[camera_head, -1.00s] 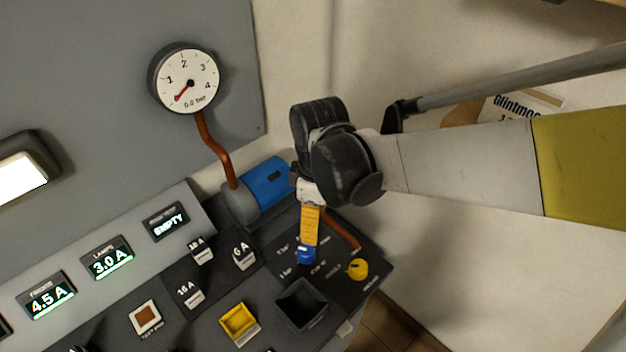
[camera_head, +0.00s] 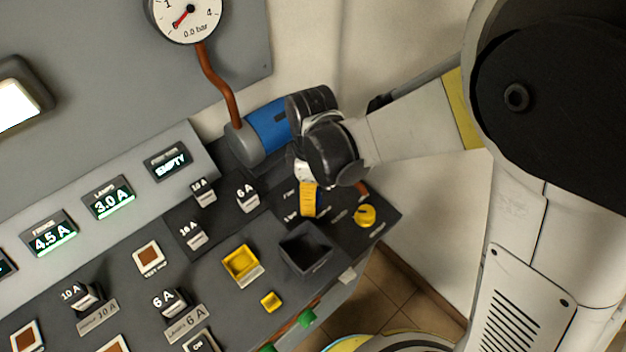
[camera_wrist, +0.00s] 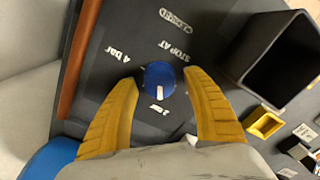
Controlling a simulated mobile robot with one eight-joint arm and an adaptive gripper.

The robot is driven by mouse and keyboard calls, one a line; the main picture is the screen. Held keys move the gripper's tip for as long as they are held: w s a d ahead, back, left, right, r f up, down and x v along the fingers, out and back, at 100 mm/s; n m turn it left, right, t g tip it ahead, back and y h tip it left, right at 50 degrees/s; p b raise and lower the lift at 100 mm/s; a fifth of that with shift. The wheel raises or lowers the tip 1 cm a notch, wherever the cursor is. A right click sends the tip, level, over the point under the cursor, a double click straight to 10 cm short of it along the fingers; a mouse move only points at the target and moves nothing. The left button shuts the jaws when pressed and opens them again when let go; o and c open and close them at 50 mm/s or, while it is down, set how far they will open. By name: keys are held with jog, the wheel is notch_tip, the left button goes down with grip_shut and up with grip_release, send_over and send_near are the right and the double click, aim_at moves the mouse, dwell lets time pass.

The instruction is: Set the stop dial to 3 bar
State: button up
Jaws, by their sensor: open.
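The stop dial is a blue round knob (camera_wrist: 161,82) with a white mark, seen in the wrist view on the dark panel. In the head view one yellow finger (camera_head: 309,201) reaches down to the panel, and the dial is hidden there.
A pressure gauge (camera_head: 187,12) reads 0.0 bar. A blue pump (camera_head: 268,126) stands behind my gripper. A yellow knob (camera_head: 365,215) sits right of it, and an open black box (camera_head: 306,247) in front. A brown pipe (camera_wrist: 78,62) runs along the panel's left in the wrist view.

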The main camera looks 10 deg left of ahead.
jog(key=c, duration=1.2)
jog(key=shift+o, duration=0.2)
jog(key=shift+m, duration=0.3)
jog(key=shift+c, duration=0.2)
jog(key=shift+o, duration=0.2)
jog(key=m, duration=1.1)
jog(key=shift+d+b, duration=0.1)
jog(key=shift+b, duration=0.2)
